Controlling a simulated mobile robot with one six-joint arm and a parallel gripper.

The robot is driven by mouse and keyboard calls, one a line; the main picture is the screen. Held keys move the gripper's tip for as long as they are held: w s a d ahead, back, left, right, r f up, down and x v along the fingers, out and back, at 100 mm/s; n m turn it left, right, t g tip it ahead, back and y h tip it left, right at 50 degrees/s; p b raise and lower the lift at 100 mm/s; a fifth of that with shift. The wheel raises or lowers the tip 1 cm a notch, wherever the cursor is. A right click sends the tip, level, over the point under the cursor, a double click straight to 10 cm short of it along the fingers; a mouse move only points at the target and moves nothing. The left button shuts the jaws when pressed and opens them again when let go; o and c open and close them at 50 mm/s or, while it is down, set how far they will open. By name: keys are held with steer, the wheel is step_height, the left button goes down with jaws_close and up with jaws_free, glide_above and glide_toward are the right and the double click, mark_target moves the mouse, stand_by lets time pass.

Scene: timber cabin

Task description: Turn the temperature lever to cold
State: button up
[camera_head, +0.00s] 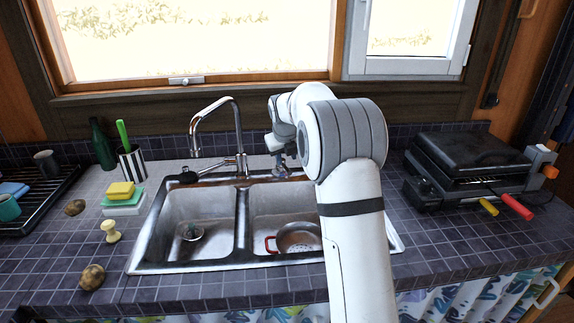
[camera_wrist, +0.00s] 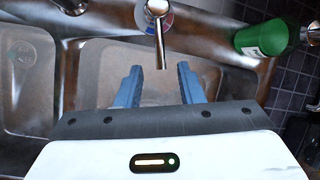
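The temperature lever (camera_wrist: 160,42) is a slim chrome bar on a round chrome hub at the top middle of the wrist view. Red and blue marks show beside the hub. The lever points down the picture towards my gripper (camera_wrist: 159,68). My gripper's two blue fingers are apart, one on each side of the lever's end in the picture, with visible gaps. I cannot tell whether the tip is at finger depth. In the head view the chrome faucet (camera_head: 214,104) stands behind the sink, and my gripper (camera_head: 281,168) is right of its base, partly hidden by my arm.
The double sink (camera_head: 242,222) lies below, with a red-handled colander (camera_head: 297,238) in its right basin. A green bottle (camera_wrist: 262,38) is close on the right in the wrist view. A black grill (camera_head: 470,160) stands right; sponges (camera_head: 121,191) lie left.

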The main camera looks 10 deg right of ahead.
steer(key=shift+v, duration=1)
steer(key=shift+c, duration=0.4)
